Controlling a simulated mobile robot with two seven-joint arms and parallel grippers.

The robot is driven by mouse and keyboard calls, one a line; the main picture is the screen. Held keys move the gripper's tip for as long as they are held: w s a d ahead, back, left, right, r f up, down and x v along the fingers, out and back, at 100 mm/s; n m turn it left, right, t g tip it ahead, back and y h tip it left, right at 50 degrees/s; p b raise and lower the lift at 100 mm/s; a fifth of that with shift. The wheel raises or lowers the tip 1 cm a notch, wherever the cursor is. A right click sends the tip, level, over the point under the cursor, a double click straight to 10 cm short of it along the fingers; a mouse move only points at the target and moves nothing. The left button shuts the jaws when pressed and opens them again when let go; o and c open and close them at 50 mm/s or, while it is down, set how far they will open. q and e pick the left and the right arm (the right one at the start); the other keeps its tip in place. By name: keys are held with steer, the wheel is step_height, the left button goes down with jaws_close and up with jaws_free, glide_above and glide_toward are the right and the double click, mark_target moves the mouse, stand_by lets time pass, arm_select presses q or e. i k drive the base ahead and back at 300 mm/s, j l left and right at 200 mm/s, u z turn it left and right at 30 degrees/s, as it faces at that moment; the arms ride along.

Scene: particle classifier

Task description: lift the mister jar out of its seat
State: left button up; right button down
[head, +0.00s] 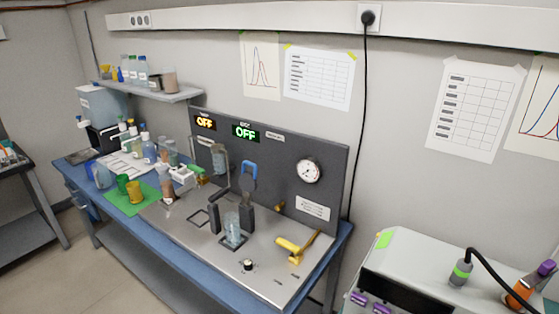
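A clear, pale-blue jar (232,229), which looks like the mister jar, stands upright in a dark square seat (234,243) on the grey metal deck. Dark posts (247,218) rise close beside and behind it. Another clear jar-like vessel (218,158) is up against the dark panel; I cannot tell for certain which of the two is the mister jar. An empty-looking square outline (199,218) lies left of the seated jar. Neither of my grippers shows in the head view.
The dark panel (285,180) carries two OFF displays and a round gauge (308,170). A yellow lever (290,246) and a black knob (248,265) are on the deck. Cups and bottles crowd the left.

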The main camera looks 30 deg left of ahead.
mark_target(232, 230)
steer(key=u, duration=1.3)
steer(key=i+j+z, duration=0.15)
steer(key=i+j, duration=0.15)
steer(key=i+j+z, duration=0.3)
steer(key=i+j, duration=0.2)
steer(key=j, duration=0.25)
steer(key=i+j+z, duration=0.15)
steer(key=j, duration=0.25)
steer(key=i, duration=0.1)
